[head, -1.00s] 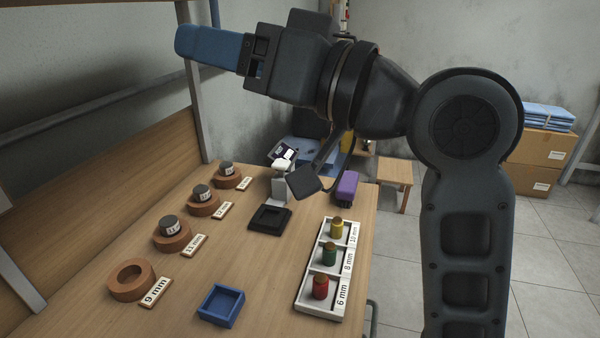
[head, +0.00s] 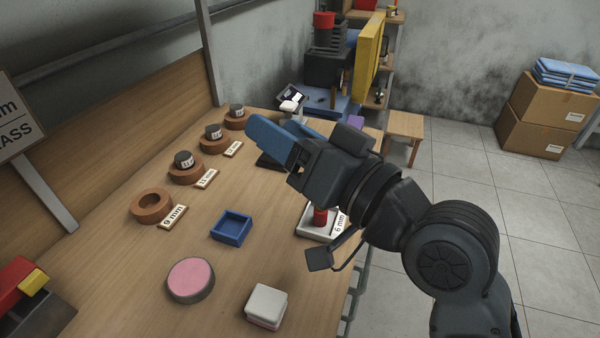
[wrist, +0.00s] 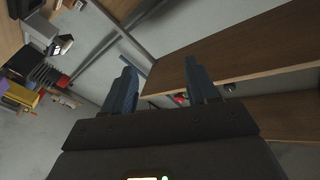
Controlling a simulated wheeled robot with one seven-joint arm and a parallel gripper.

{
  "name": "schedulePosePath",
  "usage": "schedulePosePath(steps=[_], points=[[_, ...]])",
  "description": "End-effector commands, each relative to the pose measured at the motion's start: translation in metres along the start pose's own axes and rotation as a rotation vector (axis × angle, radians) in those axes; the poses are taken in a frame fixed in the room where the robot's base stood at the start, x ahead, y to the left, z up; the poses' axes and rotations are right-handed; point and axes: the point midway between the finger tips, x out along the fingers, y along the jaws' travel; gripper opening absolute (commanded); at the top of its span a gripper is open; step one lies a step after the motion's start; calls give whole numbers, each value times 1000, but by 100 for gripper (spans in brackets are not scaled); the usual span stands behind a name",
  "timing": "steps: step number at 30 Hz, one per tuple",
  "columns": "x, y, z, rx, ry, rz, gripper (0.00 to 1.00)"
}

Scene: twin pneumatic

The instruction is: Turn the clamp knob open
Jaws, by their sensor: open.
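I cannot clearly make out a clamp knob. A red and dark device with a yellow block (head: 33,281) is cut off at the lower left of the head view. A dark machine (head: 325,68) with a red top part (head: 324,19) stands behind the bench's far end. My gripper (head: 268,136) is open over the bench's far part, its blue fingers pointing to the upper left. In the wrist view, nothing is held between the gripper's fingers (wrist: 160,78). A small red thing (wrist: 181,98) shows in the background there, too small to tell.
Brown rings (head: 150,206) with labels line the bench's left side, several holding dark plugs. A blue tray (head: 231,227), pink-topped disc (head: 191,280) and white block (head: 266,306) lie nearer. My arm partly hides a white rack (head: 310,226). A yellow panel (head: 370,56) stands behind.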

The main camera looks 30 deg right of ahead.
Motion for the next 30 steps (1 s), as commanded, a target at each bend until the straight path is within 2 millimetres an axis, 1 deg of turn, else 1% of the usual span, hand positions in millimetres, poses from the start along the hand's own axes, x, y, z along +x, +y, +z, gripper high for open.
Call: schedulePosePath(steps=[1, 3, 10, 30], points=[[-6, 4, 7, 4, -3, 17, 58], [-12, 9, 13, 3, -1, 37, 58], [-26, 18, 26, -1, 0, 80, 58], [-30, 21, 30, -3, 1, 92, 58]])
